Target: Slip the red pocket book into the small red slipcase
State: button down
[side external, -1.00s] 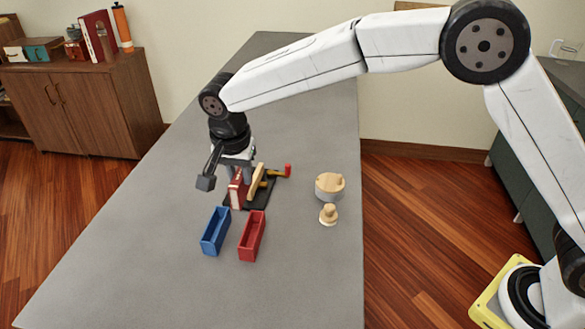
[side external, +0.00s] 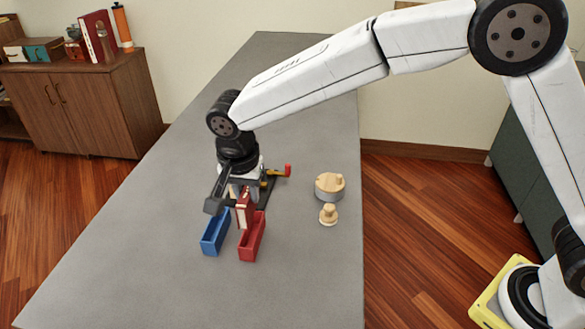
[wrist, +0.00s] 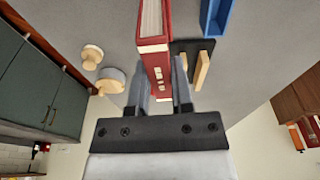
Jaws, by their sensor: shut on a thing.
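The red pocket book (side external: 244,212), with pale pages and a marked spine, is in my gripper (side external: 246,191). The wrist view shows the book (wrist: 155,45) between the two fingers (wrist: 160,92). In the side view the book stands roughly upright at the far end of the small red slipcase (side external: 251,241), overlapping it in the picture. I cannot tell whether its lower edge is inside the slipcase or above it. The red slipcase is an open-topped box on the table; I cannot make it out in the wrist view.
A blue open slipcase (side external: 214,234) stands close left of the red one. A dark holder (side external: 267,192) with wooden uprights (wrist: 203,70) and a red-tipped part is behind my gripper. The table's front is clear.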

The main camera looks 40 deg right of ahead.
jog(key=shift+f, duration=1.7)
jog(key=shift+f, duration=2.3)
grip_release()
dwell(0.4)
jog(key=shift+r, duration=0.1)
jog(key=shift+r, duration=3.4)
